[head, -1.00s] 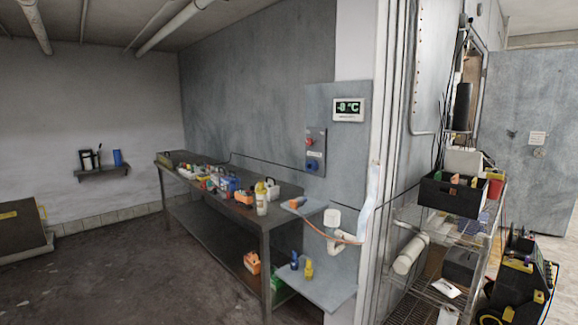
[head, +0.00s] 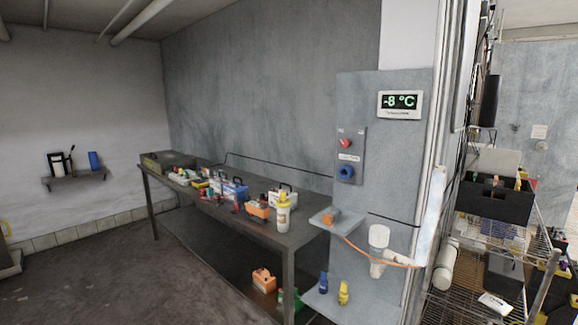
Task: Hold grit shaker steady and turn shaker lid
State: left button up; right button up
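What looks like the grit shaker, a white and yellow bottle (head: 284,214), stands upright near the front right end of the long metal table (head: 308,236). Its top looks yellow; the lid's details are too small to tell. Neither of my grippers shows in the head view, and nothing is touching the bottle.
An orange and white box (head: 259,210) and several cases crowd the table behind the bottle. A small wall shelf (head: 324,222) juts out at its right. A lower shelf (head: 322,304) holds blue and yellow bottles. A wire rack (head: 470,290) stands right. The floor (head: 90,285) at left is clear.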

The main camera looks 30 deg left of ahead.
aim_at(283, 199)
jog(key=j+z, duration=0.25)
jog(key=j, duration=3.45)
